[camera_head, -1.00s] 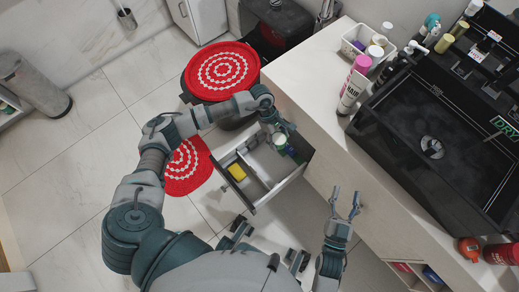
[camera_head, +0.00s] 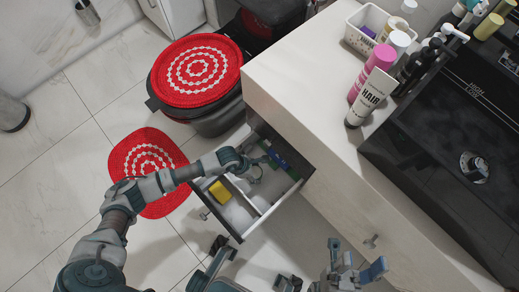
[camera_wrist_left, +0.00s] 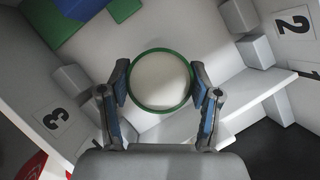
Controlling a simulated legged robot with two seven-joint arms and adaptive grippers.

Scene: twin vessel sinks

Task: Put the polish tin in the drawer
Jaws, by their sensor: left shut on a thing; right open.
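The polish tin (camera_wrist_left: 160,80) is round with a pale face and a green rim. In the left wrist view it sits between the blue-padded fingertips of my left gripper (camera_wrist_left: 163,88), which is shut on it. In the head view my left gripper (camera_head: 256,172) is at the far compartment of the open drawer (camera_head: 272,214); the tin is mostly hidden there. The wrist view shows pale drawer walls around the tin, but whether it touches the floor I cannot tell. My right gripper (camera_head: 350,268) is open and empty, right of the drawer.
A yellow block (camera_head: 221,192) lies in another compartment. A blue-and-green object (camera_head: 277,157) lies beside the left gripper. Number labels 2 (camera_wrist_left: 293,24) and 3 (camera_wrist_left: 54,118) mark the drawer. The counter (camera_head: 300,85) holds bottles; a red-topped bin (camera_head: 195,72) stands left.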

